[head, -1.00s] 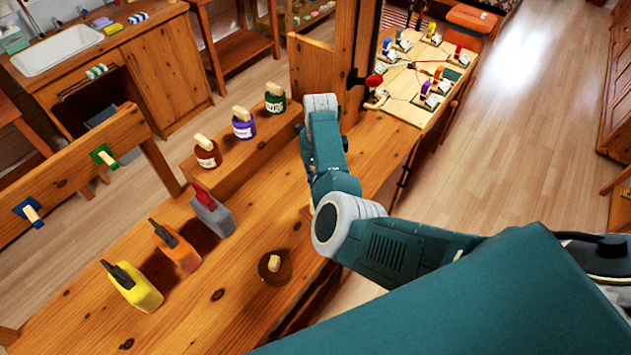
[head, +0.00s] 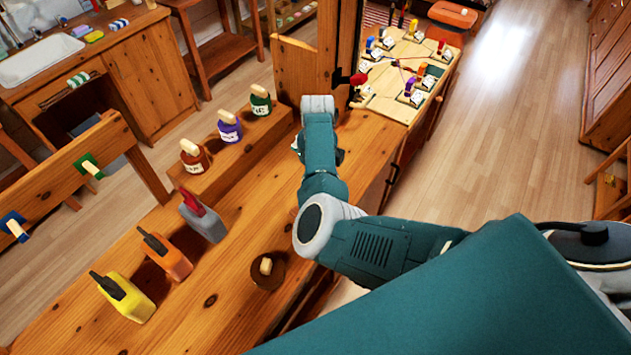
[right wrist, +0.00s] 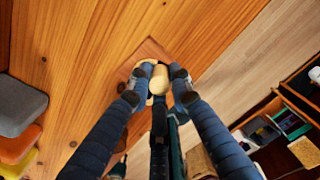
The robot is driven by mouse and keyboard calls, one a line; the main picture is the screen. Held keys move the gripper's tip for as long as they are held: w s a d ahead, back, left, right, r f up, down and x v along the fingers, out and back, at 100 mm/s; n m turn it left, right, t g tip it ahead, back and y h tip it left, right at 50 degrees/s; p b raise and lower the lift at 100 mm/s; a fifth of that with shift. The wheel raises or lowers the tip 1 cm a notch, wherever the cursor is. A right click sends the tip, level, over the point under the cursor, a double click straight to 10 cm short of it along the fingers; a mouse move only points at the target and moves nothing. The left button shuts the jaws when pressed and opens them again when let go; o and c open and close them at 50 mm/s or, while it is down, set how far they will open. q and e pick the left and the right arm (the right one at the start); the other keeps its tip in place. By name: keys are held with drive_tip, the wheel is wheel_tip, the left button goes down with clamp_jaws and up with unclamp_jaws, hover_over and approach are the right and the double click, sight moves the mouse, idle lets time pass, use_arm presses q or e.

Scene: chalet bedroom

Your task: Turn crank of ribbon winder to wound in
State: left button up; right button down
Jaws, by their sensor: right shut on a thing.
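In the right wrist view, my right gripper (right wrist: 163,80) is shut on a pale, rounded wooden knob (right wrist: 159,74), with one dark fingertip on each side. The knob stands over a small brown square base (right wrist: 149,50) on the wooden bench; it appears to be the crank handle of the ribbon winder. The crank arm and any ribbon are mostly hidden by the fingers, so I cannot tell how far it is wound. In the head view, my right arm covers this spot and the gripper. My left gripper is not in view.
Grey (head: 203,217), orange (head: 166,257) and yellow (head: 126,297) bottles stand on the bench. A brown disc with a pale peg (head: 267,271) lies nearer. Labelled jars (head: 229,128) line a raised ledge. A board with colored levers (head: 405,75) lies beyond.

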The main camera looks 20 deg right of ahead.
idle(0.5)
drive_tip(key=c, duration=1.6)
unclamp_jaws()
drive_tip(key=shift+o, duration=0.2)
